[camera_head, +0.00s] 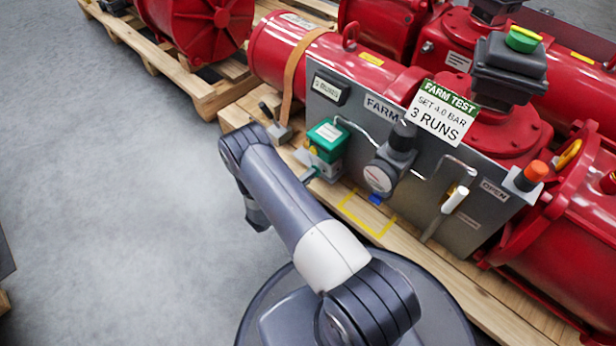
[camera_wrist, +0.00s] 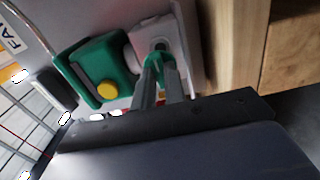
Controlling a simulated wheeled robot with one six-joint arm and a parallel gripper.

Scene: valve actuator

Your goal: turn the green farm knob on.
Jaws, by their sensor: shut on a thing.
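The green-topped unit (camera_head: 327,138) is mounted on the lower left of the grey FARM panel (camera_head: 352,107). In the wrist view its green housing (camera_wrist: 88,66) has a yellow round button (camera_wrist: 107,90). To its right is a pale grey block (camera_wrist: 176,40). A small green knob (camera_wrist: 154,60) shows at that block, between my fingertips. My gripper (camera_wrist: 158,72) is shut on this knob, and its fingers hide much of it. How far the knob is turned cannot be told. In the head view my arm hides most of my gripper.
A round gauge (camera_head: 379,177) and a white-handled lever (camera_head: 455,200) are right of the green unit. A FARM TEST sign (camera_head: 443,112) stands above. The wooden pallet (camera_head: 400,237) runs below the panel. Open grey floor (camera_head: 120,200) lies at left.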

